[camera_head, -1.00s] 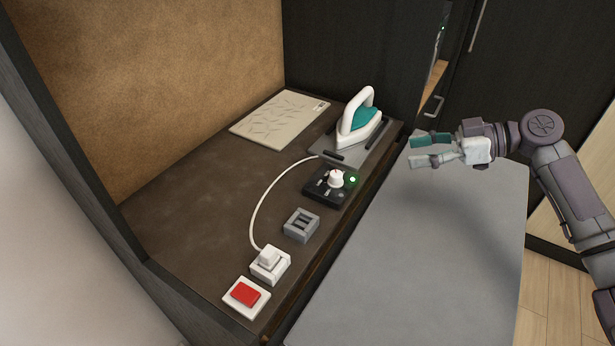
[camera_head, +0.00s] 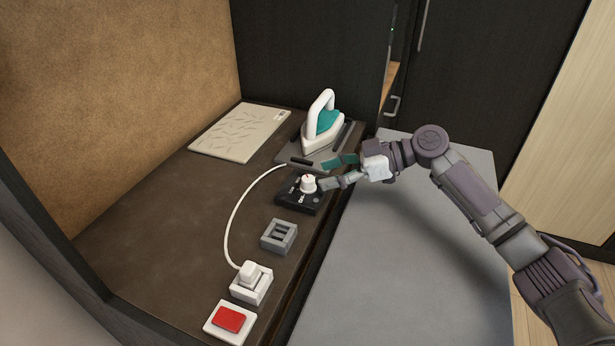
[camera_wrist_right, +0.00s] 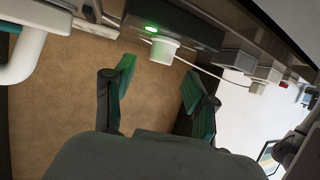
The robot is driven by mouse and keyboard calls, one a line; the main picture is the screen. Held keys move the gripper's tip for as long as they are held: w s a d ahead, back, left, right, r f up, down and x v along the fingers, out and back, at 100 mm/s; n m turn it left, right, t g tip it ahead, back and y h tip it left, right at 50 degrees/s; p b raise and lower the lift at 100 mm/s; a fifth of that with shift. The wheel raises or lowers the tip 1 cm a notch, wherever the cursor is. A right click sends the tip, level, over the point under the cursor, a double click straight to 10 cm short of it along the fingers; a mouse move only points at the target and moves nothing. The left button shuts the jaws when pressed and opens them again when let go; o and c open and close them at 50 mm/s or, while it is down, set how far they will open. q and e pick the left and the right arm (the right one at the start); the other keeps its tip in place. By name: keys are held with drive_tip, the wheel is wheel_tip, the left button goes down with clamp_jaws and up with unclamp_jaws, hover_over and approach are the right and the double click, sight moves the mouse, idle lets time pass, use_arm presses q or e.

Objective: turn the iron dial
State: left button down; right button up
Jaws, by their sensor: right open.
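The iron dial is a white knob (camera_head: 308,184) on a black control box (camera_head: 290,198) on the brown counter. It also shows in the right wrist view (camera_wrist_right: 164,50), beside a lit green light (camera_wrist_right: 151,29). My right gripper (camera_head: 331,171) is open and empty, just to the right of the dial, with its fingertips close to the box. In the wrist view the dial appears beyond and between the two green-padded fingers (camera_wrist_right: 158,80), apart from them. The iron (camera_head: 324,128), white and teal, stands on a grey rest behind the box. My left gripper is not in view.
A white cord (camera_head: 231,220) runs from near the iron rest to a white plug and socket (camera_head: 251,284). A grey block with slots (camera_head: 279,236) and a red switch (camera_head: 229,319) sit nearer. A beige board (camera_head: 240,131) lies at the back. The grey surface (camera_head: 400,270) at right is clear.

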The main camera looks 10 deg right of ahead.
sight(309, 178)
drive_tip(key=x, duration=0.5)
drive_tip(key=shift+a+f, duration=0.1)
drive_tip(key=shift+a, duration=0.1)
clamp_jaws()
drive_tip(key=shift+r+m+t+h+p, duration=0.25)
drive_tip(key=shift+m+t+p, duration=0.35)
drive_tip(key=shift+p, duration=0.3)
drive_tip(key=m+t+h+p, duration=0.4)
drive_tip(key=m+t+p, duration=0.1)
drive_tip(key=p, duration=0.8)
drive_tip(key=shift+r+m+t, duration=0.15)
drive_tip(key=shift+m+t, duration=0.15)
drive_tip(key=shift+m, duration=0.2)
drive_tip(key=shift+f+m+h+p, duration=0.3)
drive_tip(key=shift+h+p, duration=0.15)
drive_tip(key=shift+p, duration=0.6)
